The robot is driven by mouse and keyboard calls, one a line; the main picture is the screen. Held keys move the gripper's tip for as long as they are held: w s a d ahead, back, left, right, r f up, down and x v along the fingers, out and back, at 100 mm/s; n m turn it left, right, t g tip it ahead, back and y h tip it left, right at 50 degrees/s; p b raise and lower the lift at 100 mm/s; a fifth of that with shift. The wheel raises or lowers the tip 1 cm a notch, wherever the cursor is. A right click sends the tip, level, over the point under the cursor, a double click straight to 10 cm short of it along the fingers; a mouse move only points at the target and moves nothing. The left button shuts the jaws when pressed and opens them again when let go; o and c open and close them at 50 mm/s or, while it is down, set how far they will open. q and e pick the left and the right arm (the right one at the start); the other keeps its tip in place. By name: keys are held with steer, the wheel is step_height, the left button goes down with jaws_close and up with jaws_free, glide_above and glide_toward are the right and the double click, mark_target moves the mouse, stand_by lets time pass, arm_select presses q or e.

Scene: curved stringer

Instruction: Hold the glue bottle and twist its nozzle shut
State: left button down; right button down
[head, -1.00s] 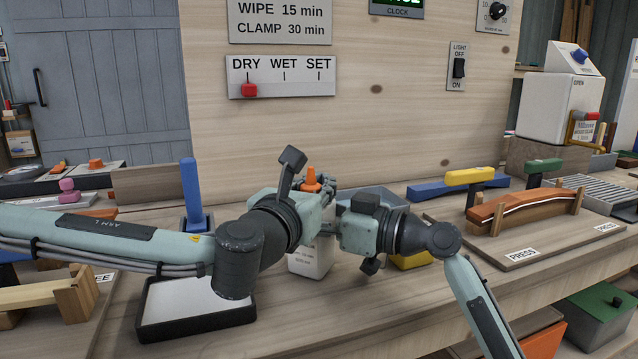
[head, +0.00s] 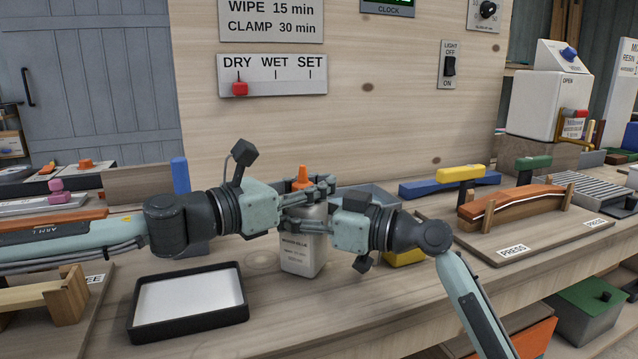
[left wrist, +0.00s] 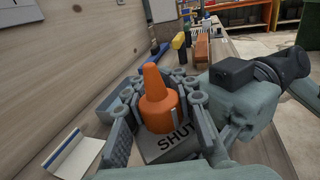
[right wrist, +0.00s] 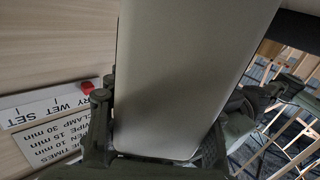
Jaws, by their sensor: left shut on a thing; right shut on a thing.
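The white glue bottle (head: 302,256) stands upright on the bench, with printed text on its front. Its orange nozzle (head: 302,174) rises from the top; the cone and collar show in the left wrist view (left wrist: 158,103), beside the word SHUT on the bottle's top. My left gripper (head: 325,187) comes in from the left and is shut on the nozzle, with fingers on both sides of it. My right gripper (head: 290,224) comes in from the right, lower, and is shut on the bottle's body. The bottle's pale wall fills much of the right wrist view (right wrist: 185,80).
A black-rimmed white tray (head: 240,318) lies front left of the bottle. A blue upright handle (head: 180,176) stands behind my left arm. A grey bin (head: 372,192) and yellow object (head: 405,257) are close behind and right. The press board (head: 540,240) is farther right.

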arm_select(q)
steer(key=shift+s+m+g+h, duration=0.1)
steer(key=shift+m+g+h, duration=0.25)
steer(key=shift+g, duration=0.25)
steer(key=c, duration=1.2)
jaws_free()
steer(key=v, duration=1.2)
steer(key=shift+s, duration=0.1)
steer(key=shift+o, duration=0.2)
